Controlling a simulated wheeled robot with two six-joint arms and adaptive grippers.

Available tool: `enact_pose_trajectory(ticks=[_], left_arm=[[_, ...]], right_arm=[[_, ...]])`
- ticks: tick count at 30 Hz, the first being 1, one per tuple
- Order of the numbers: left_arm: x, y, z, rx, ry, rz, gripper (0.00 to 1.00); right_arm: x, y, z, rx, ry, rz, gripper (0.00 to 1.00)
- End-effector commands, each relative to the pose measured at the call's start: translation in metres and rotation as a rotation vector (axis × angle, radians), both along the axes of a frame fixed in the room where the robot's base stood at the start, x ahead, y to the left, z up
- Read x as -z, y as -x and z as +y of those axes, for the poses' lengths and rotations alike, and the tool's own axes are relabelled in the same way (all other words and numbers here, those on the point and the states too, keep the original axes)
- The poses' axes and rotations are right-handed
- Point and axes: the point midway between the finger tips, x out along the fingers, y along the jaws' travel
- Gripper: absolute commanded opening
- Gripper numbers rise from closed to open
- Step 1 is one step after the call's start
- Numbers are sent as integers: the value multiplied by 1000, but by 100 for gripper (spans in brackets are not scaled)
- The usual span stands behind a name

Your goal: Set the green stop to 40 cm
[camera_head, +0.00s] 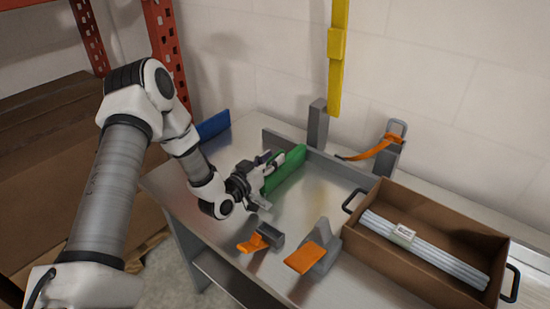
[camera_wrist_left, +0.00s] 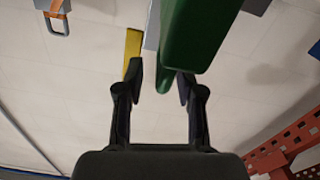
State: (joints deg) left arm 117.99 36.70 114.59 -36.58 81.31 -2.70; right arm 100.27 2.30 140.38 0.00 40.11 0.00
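The green stop (camera_head: 286,169) is an upright green plate on the grey bench, against the low grey fence (camera_head: 325,169). My left gripper (camera_head: 268,178) is at its near left side. In the left wrist view the green stop (camera_wrist_left: 199,36) fills the top middle, and a narrower green part reaches down between the fingers. The left gripper's fingers (camera_wrist_left: 162,82) are apart, with gaps visible beside the green part, so it does not look clamped. I cannot make out a scale or a 40 cm mark. My right gripper is not in view.
A blue plate (camera_head: 213,125) stands at the bench's left end. A yellow upright bar (camera_head: 338,62) rises behind. Orange-handled grey clamps (camera_head: 316,258) stand at front and back. A brown box (camera_head: 420,214) with pale rods (camera_head: 425,248) is at right. Bench between is partly clear.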

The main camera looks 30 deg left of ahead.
Motion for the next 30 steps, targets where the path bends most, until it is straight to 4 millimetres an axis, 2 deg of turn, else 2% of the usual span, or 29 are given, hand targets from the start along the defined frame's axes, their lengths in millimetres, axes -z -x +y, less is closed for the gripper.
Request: enact_pose_trajectory(ticks=[3, 10, 13, 21, 25, 30], left_arm=[[0, -10, -2, 2, 0, 0, 37], [0, -12, -1, 0, 1, 0, 37], [0, -12, -1, 0, 1, 0, 2], [-1, -12, 1, 0, 1, -1, 0], [-3, -14, 20, -5, 2, -3, 0], [-3, -17, 65, -8, 1, -4, 0]], right_arm=[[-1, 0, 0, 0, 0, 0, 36], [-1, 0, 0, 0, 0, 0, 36], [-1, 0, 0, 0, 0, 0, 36], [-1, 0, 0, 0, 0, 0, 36], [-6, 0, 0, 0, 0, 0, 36], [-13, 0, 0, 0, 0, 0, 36]])
